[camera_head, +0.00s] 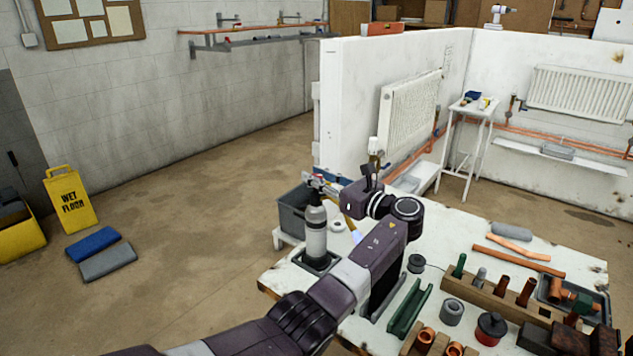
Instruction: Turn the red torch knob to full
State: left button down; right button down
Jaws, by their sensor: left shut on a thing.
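The torch (315,235) stands upright on the near left part of the white workbench, a grey bottle with a dark base. Its head has a small red knob (318,178). A yellowish tube (351,226) slants down to the right from behind my wrist, with a pale blue glow at its end. My left arm reaches in from the bottom. My left gripper (329,184) is at the torch head and shut on the red knob; the fingers are small and partly hide it, so the knob's angle cannot be read. My right gripper is not in view.
A grey bin (292,212) stands behind the torch. Pipe fittings, a green channel (410,308) and a wooden rack (492,296) crowd the right of the bench. A white partition (350,105) with a radiator (410,108) rises behind. Open floor lies to the left.

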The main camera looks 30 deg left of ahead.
pick_arm(q)
jog(key=shift+g, duration=0.3)
jog(key=c, duration=1.6)
grip_release()
jog(key=shift+f, duration=0.1)
jog(key=d, duration=0.4)
jog(key=s+d, duration=0.1)
jog(key=d, duration=0.3)
jog(key=s+d, duration=0.1)
jog(key=d, duration=0.2)
jog(key=shift+d, duration=0.4)
